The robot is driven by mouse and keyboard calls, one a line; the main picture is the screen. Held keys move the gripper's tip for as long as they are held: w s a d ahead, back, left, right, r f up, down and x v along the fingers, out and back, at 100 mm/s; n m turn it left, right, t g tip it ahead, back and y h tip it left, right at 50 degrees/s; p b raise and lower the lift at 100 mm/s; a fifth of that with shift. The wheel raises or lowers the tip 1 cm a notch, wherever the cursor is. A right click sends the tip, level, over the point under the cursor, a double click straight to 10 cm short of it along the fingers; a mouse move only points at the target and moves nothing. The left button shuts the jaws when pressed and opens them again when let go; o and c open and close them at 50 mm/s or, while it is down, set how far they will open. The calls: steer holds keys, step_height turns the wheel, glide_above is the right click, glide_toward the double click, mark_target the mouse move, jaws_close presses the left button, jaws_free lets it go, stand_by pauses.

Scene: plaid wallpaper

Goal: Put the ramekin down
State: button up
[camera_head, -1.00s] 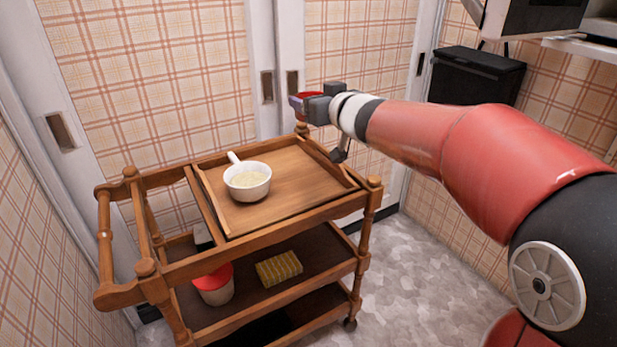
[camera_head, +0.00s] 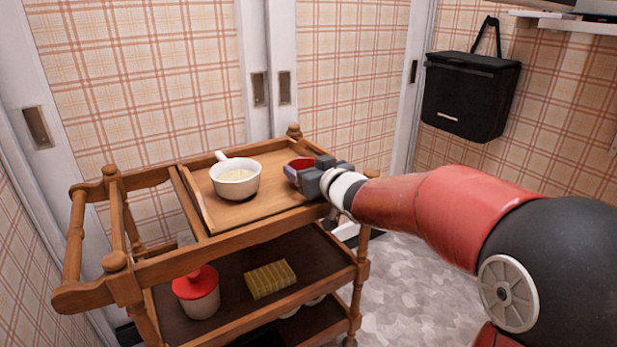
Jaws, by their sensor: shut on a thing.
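The ramekin (camera_head: 299,163) is small and red and shows at the fingers of my gripper (camera_head: 294,174). My gripper is shut on it, at the right part of the wooden tray (camera_head: 262,209) on top of the trolley. The gripper hides much of the ramekin. I cannot tell whether its base touches the tray. A white handled bowl (camera_head: 236,188) with pale contents stands on the tray, left of the ramekin and apart from it.
The wooden trolley (camera_head: 190,257) has turned posts and rails. Its middle shelf holds a red-lidded jar (camera_head: 198,296) and a yellow sponge-like block (camera_head: 270,279). A black bag (camera_head: 470,95) hangs on the right wall. The tray between bowl and gripper is clear.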

steer(key=shift+f, duration=0.2)
steer(key=o, duration=0.6)
steer(key=shift+f, duration=0.1)
steer(key=o, duration=0.5)
